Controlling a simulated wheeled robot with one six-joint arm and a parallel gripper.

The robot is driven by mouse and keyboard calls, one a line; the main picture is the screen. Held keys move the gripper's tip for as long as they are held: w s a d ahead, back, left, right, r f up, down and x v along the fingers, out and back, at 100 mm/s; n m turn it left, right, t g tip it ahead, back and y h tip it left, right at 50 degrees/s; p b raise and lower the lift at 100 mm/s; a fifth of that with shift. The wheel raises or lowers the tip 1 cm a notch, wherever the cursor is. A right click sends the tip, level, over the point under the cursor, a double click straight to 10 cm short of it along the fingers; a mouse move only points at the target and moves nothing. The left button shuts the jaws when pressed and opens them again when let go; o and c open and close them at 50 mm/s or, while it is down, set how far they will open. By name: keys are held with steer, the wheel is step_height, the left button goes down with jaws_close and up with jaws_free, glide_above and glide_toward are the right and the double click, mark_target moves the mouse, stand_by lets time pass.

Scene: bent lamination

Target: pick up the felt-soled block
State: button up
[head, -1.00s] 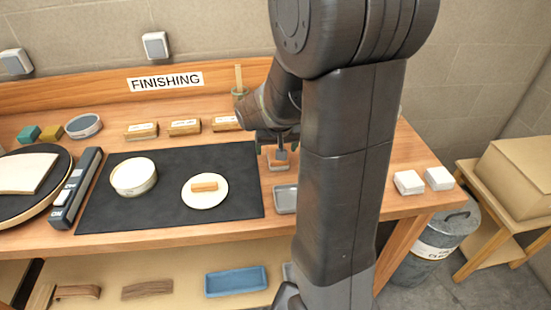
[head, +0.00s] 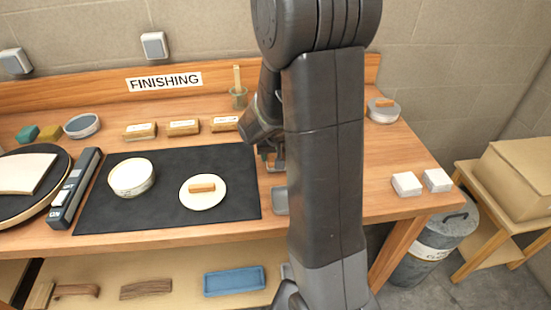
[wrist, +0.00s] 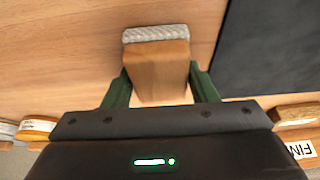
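The felt-soled block (wrist: 158,72) is a wooden block with a pale grey, textured felt layer (wrist: 156,33) along its far end. In the wrist view it stands between my gripper's (wrist: 158,78) two green fingers, whose tips meet its sides with no clear gap. My gripper seems shut on it. In the head view my gripper (head: 271,160) is low over the bench, right of the black mat, largely behind my arm. The block is not clearly visible there, and I cannot tell whether it touches the bench.
A grey tray (head: 280,200) lies just in front of my gripper. The black mat (head: 110,215) holds a round white tub (head: 131,178) and a pale disc (head: 205,201) bearing a small wooden piece. Labelled wooden blocks (head: 183,127) line the back. Two white blocks (head: 406,184) sit at right.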

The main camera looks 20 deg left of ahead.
steer(key=shift+c, duration=0.6)
step_height(320, 180, up, 10)
steer(key=shift+r, duration=0.1)
steer(key=shift+o, duration=0.8)
steer(key=shift+c, duration=0.3)
